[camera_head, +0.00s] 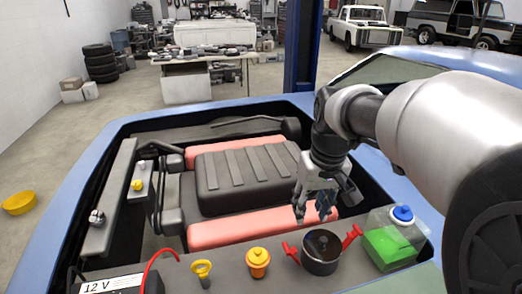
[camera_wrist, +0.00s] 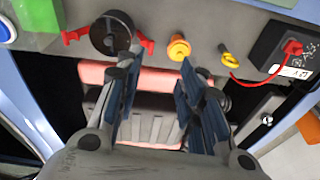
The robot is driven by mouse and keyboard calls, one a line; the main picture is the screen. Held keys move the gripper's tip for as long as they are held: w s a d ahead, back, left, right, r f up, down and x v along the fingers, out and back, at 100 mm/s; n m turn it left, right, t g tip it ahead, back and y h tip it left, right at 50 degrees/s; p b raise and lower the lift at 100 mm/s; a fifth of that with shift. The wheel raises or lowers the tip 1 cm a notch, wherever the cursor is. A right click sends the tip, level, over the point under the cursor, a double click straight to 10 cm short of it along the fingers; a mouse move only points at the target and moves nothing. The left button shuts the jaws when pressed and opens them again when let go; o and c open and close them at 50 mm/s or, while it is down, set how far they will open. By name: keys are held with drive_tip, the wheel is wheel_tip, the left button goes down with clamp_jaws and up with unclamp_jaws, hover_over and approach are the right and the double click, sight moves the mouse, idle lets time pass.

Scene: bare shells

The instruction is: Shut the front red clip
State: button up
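A round black canister (camera_head: 321,254) has two red clips. One red clip (camera_head: 291,251) juts out at its left, and the other red clip (camera_head: 352,236) sticks out up and to the right. Both look swung out from the canister. In the wrist view the black canister (camera_wrist: 110,33) is at the top, with one red clip (camera_wrist: 74,36) on its left and another red clip (camera_wrist: 147,45) on its right, near a finger. My gripper (camera_head: 313,210) is open and empty, just behind the canister over the engine. Its fingers are wide apart in the wrist view (camera_wrist: 157,85).
A yellow-orange cap (camera_head: 258,262), a yellow ring handle (camera_head: 202,268) and a 12 V battery (camera_head: 112,284) are to the left. A green-filled tank with a blue cap (camera_head: 402,213) is close on the right. The black engine cover (camera_head: 245,178) lies behind; the blue body rim surrounds the bay.

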drive_tip(key=w+f+g, duration=0.1)
drive_tip(key=w+f, duration=0.5)
drive_tip(key=w, duration=0.3)
drive_tip(key=n+g, duration=0.1)
approach(287, 247)
drive_tip(key=shift+y, duration=0.3)
wheel_tip(287, 247, down, 9)
drive_tip(key=b, duration=0.4)
drive_tip(key=shift+a+r, duration=0.15)
drive_tip(key=shift+r, duration=0.05)
drive_tip(key=shift+c, duration=0.3)
clamp_jaws()
